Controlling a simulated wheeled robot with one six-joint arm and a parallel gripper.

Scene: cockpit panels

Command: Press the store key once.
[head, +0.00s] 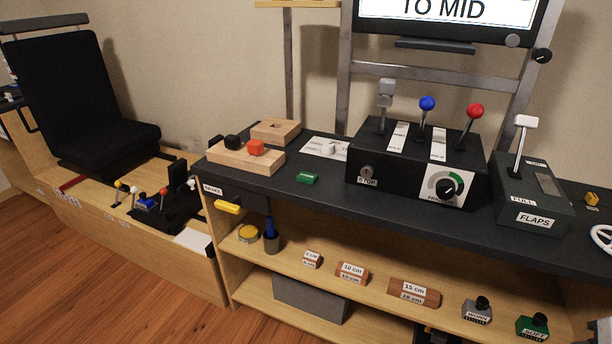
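I cannot pick out a key clearly marked "store" in the head view. A black control box (415,165) stands on the dark desk top, with grey, blue and red topped levers. Its front has a small round grey fitting (366,171) with a white label (367,182) below it, too small to read surely. A black dial (448,189) on a white plate is at its right. A small green block (306,178) with unreadable marking lies left of the box. My gripper is not in view.
A FLAPS lever box (534,200) stands right of the control box. A wooden block with black and orange knobs (246,155) is at left. A screen (452,12) hangs above. A black seat (85,100) stands far left.

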